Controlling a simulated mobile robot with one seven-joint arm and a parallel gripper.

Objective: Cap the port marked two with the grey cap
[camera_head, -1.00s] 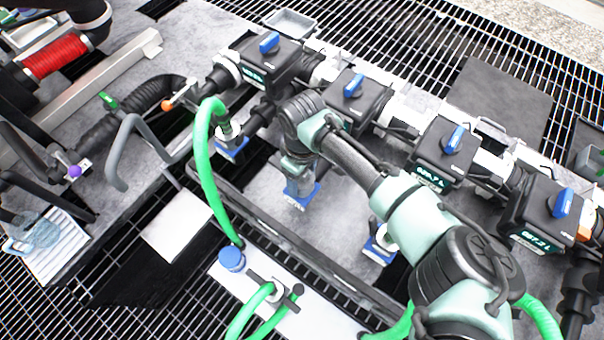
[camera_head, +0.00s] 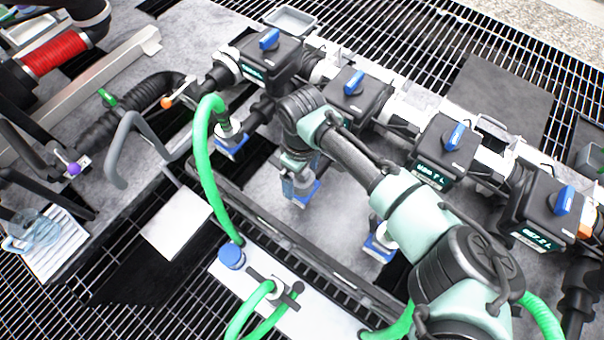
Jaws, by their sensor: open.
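My gripper (camera_head: 299,182) points down at the middle of the bench from the end of my arm. It is open, right over a blue-plated port fitting (camera_head: 303,199), and its fingers are small and partly blend with the fitting. Another blue-plated fitting (camera_head: 229,151) to the left has a green hose at it. A third blue-plated fitting (camera_head: 376,250) to the right has a pale round top and is partly hidden by my arm. Port numbers are too small to read. I cannot clearly make out the grey cap; whether it sits between my fingers or on the fitting is unclear.
Several black meter boxes with blue handles, such as one (camera_head: 268,60), line the pipe behind. A green hose (camera_head: 205,160) arches left of my gripper down to a blue round cap (camera_head: 231,257). A dark rail (camera_head: 270,232) runs in front. A jug (camera_head: 38,232) stands far left.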

